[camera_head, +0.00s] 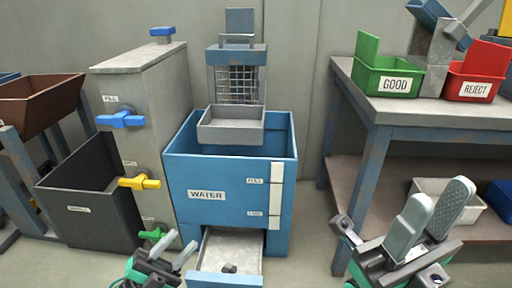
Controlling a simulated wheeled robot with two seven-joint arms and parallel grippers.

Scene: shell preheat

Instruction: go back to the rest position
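My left gripper (168,260) is low in the head view, in front of the grey cabinet and left of the pulled-out drawer. Its two fingers are apart with nothing seen between them. My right gripper (429,212) is at the lower right, in front of the workbench. Its two grey finger pads stand up with a gap between them, and no object shows in the gap. The rest of both arms is mostly out of the picture.
A blue WATER tank (225,180) stands in the middle, with a grey tray (231,125) above it and a drawer (233,254) below holding a small dark lump. Valves project from the grey cabinet (160,90). The workbench (400,112) carries green GOOD and red REJECT bins.

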